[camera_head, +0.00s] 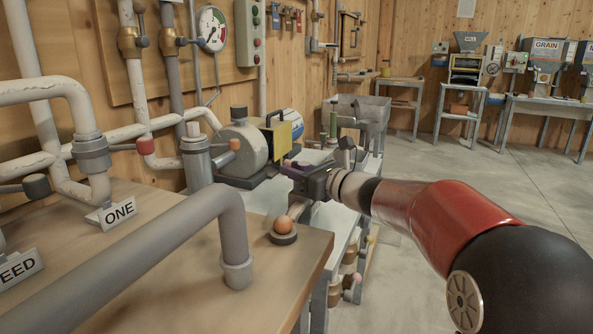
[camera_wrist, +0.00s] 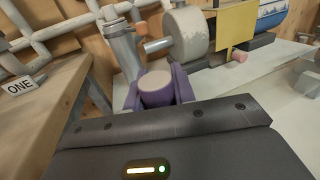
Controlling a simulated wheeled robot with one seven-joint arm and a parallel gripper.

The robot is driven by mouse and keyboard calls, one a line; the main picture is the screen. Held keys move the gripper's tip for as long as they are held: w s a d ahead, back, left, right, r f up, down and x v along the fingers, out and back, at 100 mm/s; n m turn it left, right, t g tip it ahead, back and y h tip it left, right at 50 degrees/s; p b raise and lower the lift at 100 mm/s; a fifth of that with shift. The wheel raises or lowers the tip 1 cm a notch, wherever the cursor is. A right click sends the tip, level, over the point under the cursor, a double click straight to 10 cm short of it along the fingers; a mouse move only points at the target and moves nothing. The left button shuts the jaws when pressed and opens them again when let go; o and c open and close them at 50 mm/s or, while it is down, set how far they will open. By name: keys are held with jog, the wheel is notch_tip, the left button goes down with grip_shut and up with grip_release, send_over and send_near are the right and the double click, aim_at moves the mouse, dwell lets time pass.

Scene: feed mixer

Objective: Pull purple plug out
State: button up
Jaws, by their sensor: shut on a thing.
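The purple plug (camera_wrist: 157,92) is a short purple cylinder with a pale pinkish top, in the middle of the wrist view. My gripper (camera_wrist: 157,98) is shut on it, with a purple finger on either side. In the head view my gripper (camera_head: 299,170) is beside the grey pump, over the pale bench. The plug is mostly hidden there by the gripper. The plug's lower end and whatever is under it are hidden in both views, so I cannot tell whether it sits in a hole.
A grey pump (camera_head: 243,148) with a yellow plate (camera_head: 279,140) stands just left of my gripper. A grey upright pipe (camera_wrist: 125,52) is close behind the plug. Open floor (camera_head: 440,170) lies to the right.

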grip_shut()
jog(key=shift+r, duration=0.1)
jog(key=shift+r, duration=0.1)
jog(key=shift+r+p, duration=0.5)
jog(key=shift+r, duration=0.15)
jog(key=shift+r, duration=0.2)
jog(key=shift+r, duration=0.15)
jog(key=shift+r, duration=2.35)
jog(key=shift+d, duration=0.1)
